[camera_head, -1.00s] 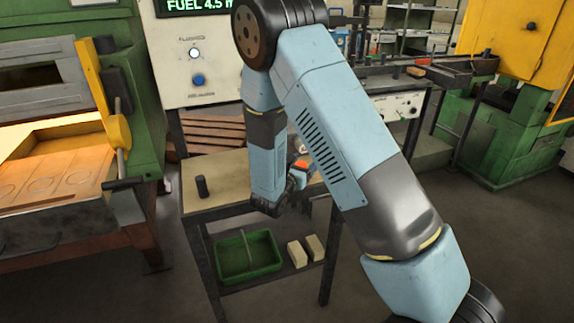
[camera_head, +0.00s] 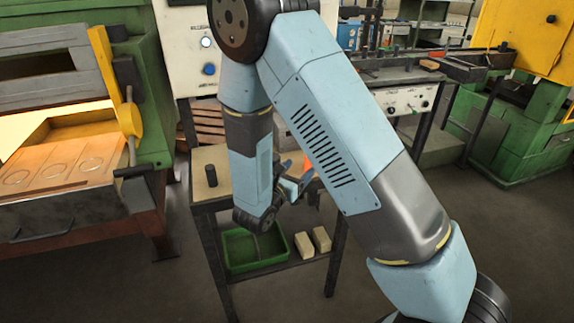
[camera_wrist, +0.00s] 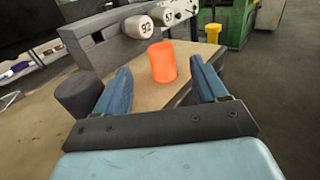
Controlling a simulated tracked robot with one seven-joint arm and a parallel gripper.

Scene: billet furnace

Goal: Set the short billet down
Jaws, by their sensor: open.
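The short billet, a glowing orange cylinder (camera_wrist: 162,58), stands on the tan table top (camera_wrist: 140,98) in the wrist view. My gripper (camera_wrist: 160,70) is open, with one blue finger on each side of the billet's line. The billet is at or just beyond the fingertips, and no contact with either finger shows. In the head view my gripper (camera_head: 297,188) is small and partly hidden by my arm. Only a bit of orange shows beside it there.
A dark cylinder (camera_wrist: 78,95) stands left of my gripper; it also shows on the table in the head view (camera_head: 211,175). A grey block with numbered pale round ends (camera_wrist: 137,27) stands behind the billet. A green bin (camera_head: 240,250) and two pale blocks (camera_head: 304,245) are below. The furnace (camera_head: 65,170) is left.

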